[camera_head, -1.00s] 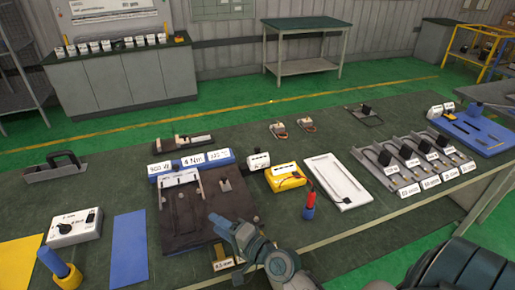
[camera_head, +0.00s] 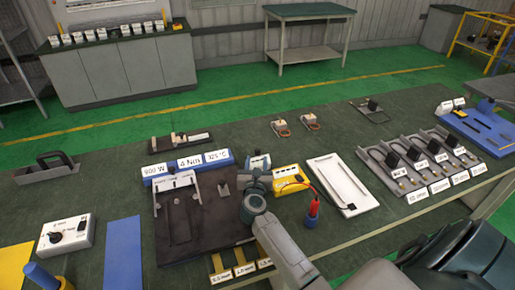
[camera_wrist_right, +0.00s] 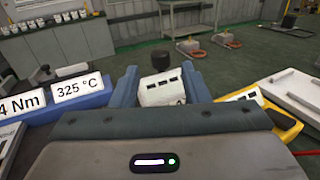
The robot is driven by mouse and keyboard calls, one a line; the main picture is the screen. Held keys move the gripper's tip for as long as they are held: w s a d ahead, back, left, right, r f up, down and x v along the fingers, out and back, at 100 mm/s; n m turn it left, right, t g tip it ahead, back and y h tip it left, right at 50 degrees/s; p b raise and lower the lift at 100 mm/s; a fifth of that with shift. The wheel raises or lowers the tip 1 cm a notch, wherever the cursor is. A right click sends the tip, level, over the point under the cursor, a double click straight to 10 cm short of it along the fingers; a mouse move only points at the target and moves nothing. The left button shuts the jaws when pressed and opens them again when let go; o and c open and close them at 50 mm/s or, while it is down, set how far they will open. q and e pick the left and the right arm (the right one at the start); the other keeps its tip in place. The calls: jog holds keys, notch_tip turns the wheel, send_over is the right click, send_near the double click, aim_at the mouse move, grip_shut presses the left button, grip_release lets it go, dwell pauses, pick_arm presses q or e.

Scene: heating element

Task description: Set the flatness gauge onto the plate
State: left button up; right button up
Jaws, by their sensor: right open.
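A small white block with dark slots and a black knob on top, which looks like the flatness gauge (camera_head: 257,160), stands behind the dark plate's right corner. In the right wrist view the gauge (camera_wrist_right: 160,88) sits between the two blue-grey fingers of my right gripper (camera_wrist_right: 160,84). The fingers are apart; I cannot tell whether they touch it. In the head view my right gripper (camera_head: 258,178) hides its lower part. The dark square plate (camera_head: 212,228) lies left of the gripper, with a light bracket (camera_head: 175,182) on its back left. My left gripper is not in view.
A blue label stand (camera_head: 188,166) is left of the gauge. A yellow meter (camera_head: 290,179) is close on its right, with a red-and-blue probe (camera_head: 312,210) and white tray (camera_head: 343,187) beyond. Yellow tabs (camera_head: 240,268) stand at the plate's front.

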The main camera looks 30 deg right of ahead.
aim_at(257, 152)
jog(key=p+x, duration=0.1)
jog(key=x, duration=0.4)
jog(key=shift+w+d, duration=0.4)
jog(key=shift+w, duration=0.2)
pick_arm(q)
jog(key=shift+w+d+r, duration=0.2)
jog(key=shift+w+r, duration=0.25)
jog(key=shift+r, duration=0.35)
pick_arm(e)
jog(key=shift+w+d, duration=0.1)
jog(key=shift+d, duration=0.05)
